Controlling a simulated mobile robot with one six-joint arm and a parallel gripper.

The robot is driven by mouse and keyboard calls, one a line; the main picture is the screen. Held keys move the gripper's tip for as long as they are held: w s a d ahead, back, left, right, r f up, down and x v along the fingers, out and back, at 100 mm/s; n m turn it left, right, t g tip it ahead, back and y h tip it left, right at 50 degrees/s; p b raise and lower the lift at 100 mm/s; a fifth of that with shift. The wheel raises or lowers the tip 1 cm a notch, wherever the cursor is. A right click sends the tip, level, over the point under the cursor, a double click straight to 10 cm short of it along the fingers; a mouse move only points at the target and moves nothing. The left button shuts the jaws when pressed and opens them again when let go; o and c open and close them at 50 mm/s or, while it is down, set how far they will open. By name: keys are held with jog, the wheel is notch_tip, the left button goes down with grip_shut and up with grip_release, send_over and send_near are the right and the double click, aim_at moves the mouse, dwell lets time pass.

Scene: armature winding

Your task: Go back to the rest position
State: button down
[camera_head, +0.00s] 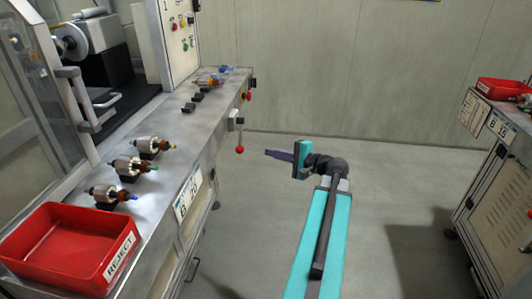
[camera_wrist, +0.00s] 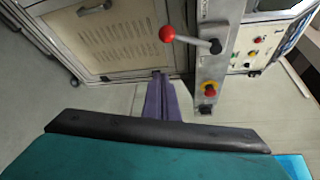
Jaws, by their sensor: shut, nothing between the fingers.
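My gripper (camera_head: 270,153) is at the end of my teal arm, out over the open floor to the right of the machine bench. Its purple fingers are together with nothing between them, and they point left toward the bench front. In the wrist view the purple fingers (camera_wrist: 160,98) show beyond the dark edge of the gripper body. They are apart from the bench and from the red-knobbed lever (camera_head: 239,140), which also shows in the wrist view (camera_wrist: 168,34).
Another armature (camera_head: 207,82) lies farther back near empty dark holders. A second cabinet (camera_head: 500,170) with a red bin (camera_head: 500,88) stands at right. Open floor lies between.

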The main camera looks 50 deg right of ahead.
jog(key=shift+s, duration=0.2)
dwell(0.5)
jog(key=w+a+f+n+g+y+p, duration=0.1)
jog(key=w+a+f+n+g+y, duration=0.2)
jog(key=a+f, duration=0.85)
jog(key=w+a+f+n+g+y+p, duration=0.1)
jog(key=w+a+f+n+g+y, duration=0.25)
jog(key=a+f, duration=0.85)
jog(key=s+a+f+n+g+h, duration=0.1)
jog(key=s+a+f+n+g, duration=0.1)
jog(key=s+a+f+g, duration=0.35)
jog(key=s+a+f+n+g+h+p, duration=0.1)
jog(key=s+a+f+n+g, duration=0.15)
jog(key=a+f, duration=0.5)
jog(key=s+a+f+n+g+h, duration=0.1)
jog(key=s+a+f+n+g, duration=0.2)
jog(key=a, duration=0.6)
jog(key=s+a+f+n+g+h, duration=0.2)
jog(key=s+f+n, duration=0.1)
jog(key=s, duration=0.4)
jog(key=s+a+f+n+g+h+p, duration=0.1)
jog(key=s+a+f+n+g+h, duration=0.1)
jog(key=s, duration=0.6)
notch_tip(320, 180, down, 2)
jog(key=shift+s+n+h, duration=0.2)
jog(key=shift+n+h, duration=0.35)
jog(key=shift+n, duration=0.05)
